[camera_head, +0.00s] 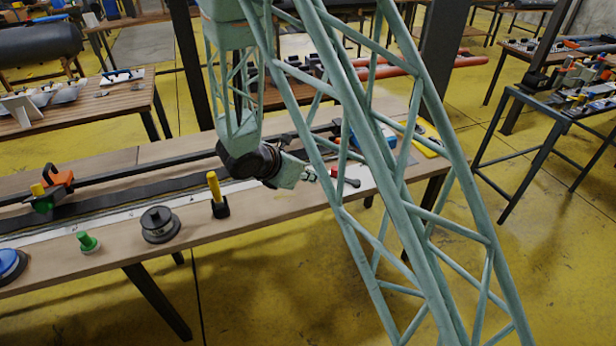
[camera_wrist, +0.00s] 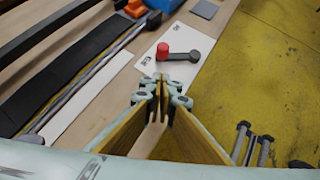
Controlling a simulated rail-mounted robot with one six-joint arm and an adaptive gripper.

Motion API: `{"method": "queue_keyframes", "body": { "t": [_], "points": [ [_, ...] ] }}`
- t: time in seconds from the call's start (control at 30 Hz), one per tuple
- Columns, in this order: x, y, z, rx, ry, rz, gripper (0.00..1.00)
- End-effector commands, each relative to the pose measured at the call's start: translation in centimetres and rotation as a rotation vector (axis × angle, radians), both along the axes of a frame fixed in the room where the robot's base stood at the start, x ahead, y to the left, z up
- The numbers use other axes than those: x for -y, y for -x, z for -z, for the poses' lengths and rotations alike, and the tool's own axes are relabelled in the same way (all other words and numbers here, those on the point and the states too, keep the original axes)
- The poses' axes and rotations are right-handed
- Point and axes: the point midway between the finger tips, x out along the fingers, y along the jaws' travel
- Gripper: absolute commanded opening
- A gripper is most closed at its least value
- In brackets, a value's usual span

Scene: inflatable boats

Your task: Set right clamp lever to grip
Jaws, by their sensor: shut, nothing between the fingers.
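A dark lever with a red knob (camera_wrist: 163,49) lies on a white plate (camera_wrist: 186,38) just ahead of my gripper in the wrist view. Its dark arm points right from the red end. The plate has small dark markings too small to read. In the head view the lever (camera_head: 349,181) shows to the right of my gripper, partly behind my lattice arm. My gripper (camera_wrist: 161,78) is shut and empty, its fingertips together short of the red knob and apart from it in the picture. In the head view my gripper (camera_head: 309,174) is over the bench's right part.
An orange block (camera_wrist: 135,8) and dark clamp parts stand beyond the lever. A dark strip (camera_wrist: 60,85) runs along the bench at left. A yellow-handled post (camera_head: 216,195), a black round weight (camera_head: 160,224) and a green knob (camera_head: 87,242) stand along the front edge.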

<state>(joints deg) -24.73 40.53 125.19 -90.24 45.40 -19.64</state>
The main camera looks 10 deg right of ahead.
Motion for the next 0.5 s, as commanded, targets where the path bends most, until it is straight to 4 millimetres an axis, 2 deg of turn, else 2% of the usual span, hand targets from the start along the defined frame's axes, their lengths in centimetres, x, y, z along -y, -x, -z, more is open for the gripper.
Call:
{"method": "queue_keyframes", "body": {
  "t": [0.37, 0.5],
  "points": [
    [3.0, -2.3, 3.7, -0.001, 0.000, 0.002, 0.00],
    [4.1, -3.2, 3.7, 0.000, 0.000, 0.001, 0.00]
  ]
}}
